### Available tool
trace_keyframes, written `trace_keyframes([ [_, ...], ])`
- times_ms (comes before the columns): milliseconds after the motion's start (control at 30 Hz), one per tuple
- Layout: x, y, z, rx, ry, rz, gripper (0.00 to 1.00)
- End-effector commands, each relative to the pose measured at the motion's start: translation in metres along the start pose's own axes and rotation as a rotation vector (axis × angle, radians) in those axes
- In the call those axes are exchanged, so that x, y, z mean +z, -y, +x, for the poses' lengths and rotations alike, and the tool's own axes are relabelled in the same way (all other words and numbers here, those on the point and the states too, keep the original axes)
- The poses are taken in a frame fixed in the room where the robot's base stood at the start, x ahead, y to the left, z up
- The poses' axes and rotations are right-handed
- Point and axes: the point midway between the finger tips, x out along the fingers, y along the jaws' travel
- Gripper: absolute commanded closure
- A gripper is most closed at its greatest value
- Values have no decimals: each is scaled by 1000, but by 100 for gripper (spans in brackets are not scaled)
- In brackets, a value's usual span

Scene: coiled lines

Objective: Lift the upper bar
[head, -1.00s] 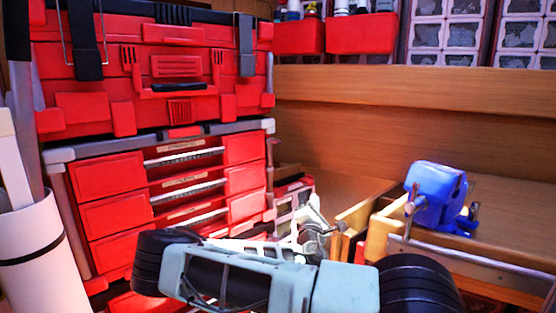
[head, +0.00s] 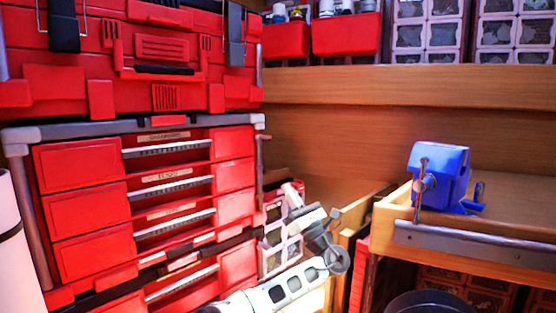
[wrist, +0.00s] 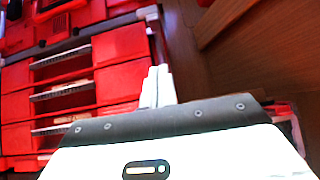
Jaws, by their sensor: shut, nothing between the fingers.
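Several silver bars run across the open fronts of the red tool chest (head: 85,180), one above another. The uppermost bar (head: 168,148) lies level below the grey ledge. The chest and its bars also show at the left of the wrist view. My gripper (head: 292,194) is right of the chest, apart from the bars, at the end of my white arm. In the wrist view, its two white fingers (wrist: 157,84) are together with nothing between them. Which bar the task means, I cannot tell for certain.
A blue vise (head: 440,175) with a metal handle stands on the wooden bench (head: 520,210) at right. A white cylinder (head: 15,250) stands at the left edge. Red bins (head: 345,36) sit on the shelf above.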

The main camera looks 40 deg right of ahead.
Motion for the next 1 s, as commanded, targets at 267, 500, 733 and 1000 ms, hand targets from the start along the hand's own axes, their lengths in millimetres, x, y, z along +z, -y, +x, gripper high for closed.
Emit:
trace_keyframes([
  [267, -1, -4, 0, 21, -1, -4, 100],
  [500, 0, -4, 7, 20, -1, -3, 100],
  [733, 4, -5, 42, 20, -1, -2, 100],
  [1000, 4, -6, 91, 20, -1, -1, 100],
])
